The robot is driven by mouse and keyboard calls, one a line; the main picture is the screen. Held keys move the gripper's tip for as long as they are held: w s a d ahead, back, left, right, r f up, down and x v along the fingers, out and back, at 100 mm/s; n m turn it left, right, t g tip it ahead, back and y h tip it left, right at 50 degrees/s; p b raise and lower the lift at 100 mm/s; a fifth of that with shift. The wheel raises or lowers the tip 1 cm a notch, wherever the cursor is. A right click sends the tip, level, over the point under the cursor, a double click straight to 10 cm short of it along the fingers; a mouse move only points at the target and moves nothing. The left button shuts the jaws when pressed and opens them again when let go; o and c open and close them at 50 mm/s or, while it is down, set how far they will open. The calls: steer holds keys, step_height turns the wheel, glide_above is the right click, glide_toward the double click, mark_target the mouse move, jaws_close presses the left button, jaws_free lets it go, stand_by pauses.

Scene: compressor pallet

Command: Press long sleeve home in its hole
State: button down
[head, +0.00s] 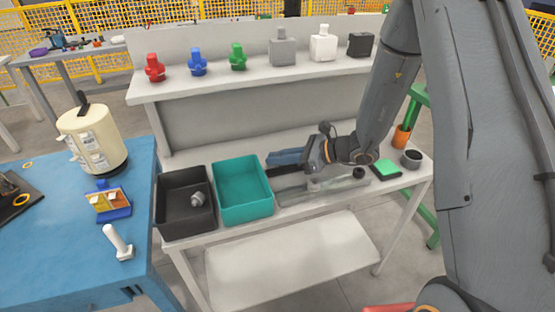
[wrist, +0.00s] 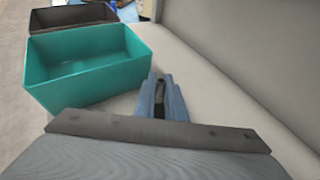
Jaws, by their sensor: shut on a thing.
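My gripper (head: 275,165) is over the white bench, just right of the teal bin, with its fingers pointing left. In the wrist view its two blue-grey fingers (wrist: 161,88) are closed on a small dark piece (wrist: 159,92). Most of this piece is hidden between the fingers, so I cannot tell whether it is the long sleeve. A pale, see-through fixture (head: 318,190) lies on the bench below my gripper, with a dark round part (head: 359,173) at its right end. No hole can be made out, and no sleeve can be named for sure.
The teal bin (head: 244,214) is empty; the dark bin (head: 186,228) beside it holds a grey fitting (head: 197,199). A green-topped block (head: 386,168), a dark cup (head: 411,158) and an orange holder (head: 401,136) stand at the right. A raised shelf (head: 165,88) bounds the bench behind.

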steer(key=shift+r+p, duration=1.3)
steer(key=shift+r, duration=0.9)
steer(key=shift+d, duration=0.1)
